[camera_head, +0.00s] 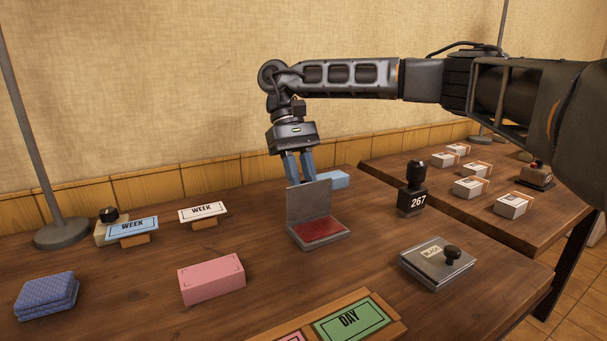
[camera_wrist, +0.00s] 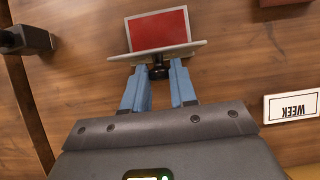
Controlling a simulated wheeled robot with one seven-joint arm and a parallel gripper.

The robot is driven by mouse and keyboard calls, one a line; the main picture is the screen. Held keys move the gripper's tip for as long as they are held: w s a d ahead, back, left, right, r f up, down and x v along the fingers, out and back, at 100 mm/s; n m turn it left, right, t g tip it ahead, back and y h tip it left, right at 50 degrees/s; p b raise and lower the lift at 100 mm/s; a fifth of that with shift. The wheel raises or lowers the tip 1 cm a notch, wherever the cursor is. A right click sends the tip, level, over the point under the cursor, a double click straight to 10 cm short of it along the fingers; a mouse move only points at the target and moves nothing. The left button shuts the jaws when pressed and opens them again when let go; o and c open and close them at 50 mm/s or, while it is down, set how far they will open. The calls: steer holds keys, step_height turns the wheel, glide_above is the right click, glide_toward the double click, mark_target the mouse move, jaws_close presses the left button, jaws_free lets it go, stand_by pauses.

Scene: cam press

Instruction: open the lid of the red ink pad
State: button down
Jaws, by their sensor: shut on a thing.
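The red ink pad (camera_head: 320,231) sits on the brown table with its red pad surface showing. Its grey lid (camera_head: 309,201) stands about upright at the pad's back edge. My gripper (camera_head: 299,178) is behind the lid, its blue fingers pointing down. In the wrist view the red pad (camera_wrist: 158,30) lies beyond the lid, seen along its top edge (camera_wrist: 157,51). There my gripper (camera_wrist: 158,75) is shut on the lid's black knob (camera_wrist: 158,72). In the head view the lid hides the knob and the fingertips.
A closed black ink pad (camera_head: 437,262) and a 267 stamp (camera_head: 412,198) stand to the right. A pink block (camera_head: 211,278) is front left, and a blue block (camera_head: 333,179) lies behind the red pad. WEEK signs (camera_head: 203,211) stand left. A green DAY card (camera_head: 352,319) lies in front.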

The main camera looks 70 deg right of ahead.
stand_by(0.3)
steer(key=c, duration=0.9)
jaws_free()
steer(key=v, duration=0.7)
steer(key=shift+w+d+r, duration=0.2)
steer(key=shift+w+r, duration=0.05)
steer(key=shift+r, duration=0.05)
